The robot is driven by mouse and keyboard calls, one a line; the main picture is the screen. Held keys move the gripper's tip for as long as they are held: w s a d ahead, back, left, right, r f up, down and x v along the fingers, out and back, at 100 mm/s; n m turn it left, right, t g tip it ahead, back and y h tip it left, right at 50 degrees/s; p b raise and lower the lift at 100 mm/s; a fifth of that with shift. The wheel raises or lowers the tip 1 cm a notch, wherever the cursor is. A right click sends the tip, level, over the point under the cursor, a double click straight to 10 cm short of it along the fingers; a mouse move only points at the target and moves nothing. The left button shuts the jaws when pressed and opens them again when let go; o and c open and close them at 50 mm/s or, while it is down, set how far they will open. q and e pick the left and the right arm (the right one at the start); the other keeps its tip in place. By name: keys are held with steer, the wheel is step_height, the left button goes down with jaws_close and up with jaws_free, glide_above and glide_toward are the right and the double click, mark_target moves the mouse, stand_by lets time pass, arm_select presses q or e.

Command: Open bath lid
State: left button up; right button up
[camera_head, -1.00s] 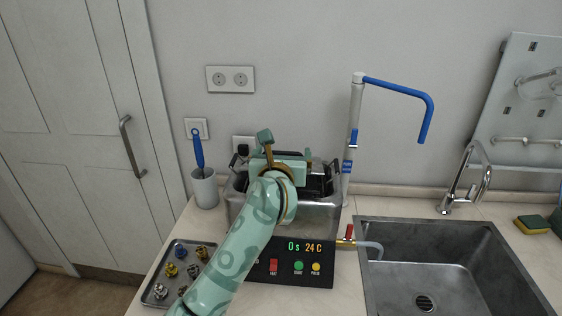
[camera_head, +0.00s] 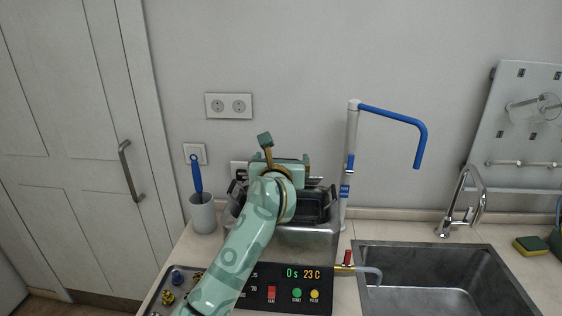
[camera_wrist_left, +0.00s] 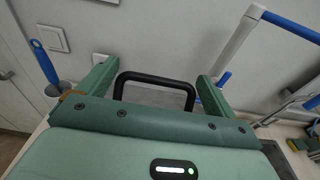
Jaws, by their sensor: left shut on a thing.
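The bath is a steel tank (camera_head: 318,238) on the counter, with a black control panel (camera_head: 262,284) in front reading 0 s and 23 C. My left gripper (camera_head: 280,168) is over the bath, and its arm hides much of the tank's left and middle. In the left wrist view, a black bar handle (camera_wrist_left: 155,80) lies between the two green fingers of my left gripper (camera_wrist_left: 155,92), which is shut on it. Dark parts (camera_head: 316,206) show at the tank's top right of the gripper; the lid's exact tilt is hidden. My right gripper is not in view.
A brush in a white cup (camera_head: 203,213) stands left of the bath. A tray (camera_head: 160,300) of small coloured parts lies at front left. A pipe with a blue arm (camera_head: 395,118) rises behind right. The sink (camera_head: 440,270) and tap (camera_head: 468,195) are right.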

arm_select(q)
steer(key=o, duration=1.1)
steer(key=shift+r, duration=0.15)
steer(key=s, duration=0.5)
steer(key=s+r, duration=0.1)
steer(key=s, duration=0.5)
steer(key=s+r+p, duration=0.1)
steer(key=s, duration=0.4)
steer(key=shift+s, duration=0.15)
steer(key=shift+f, duration=0.1)
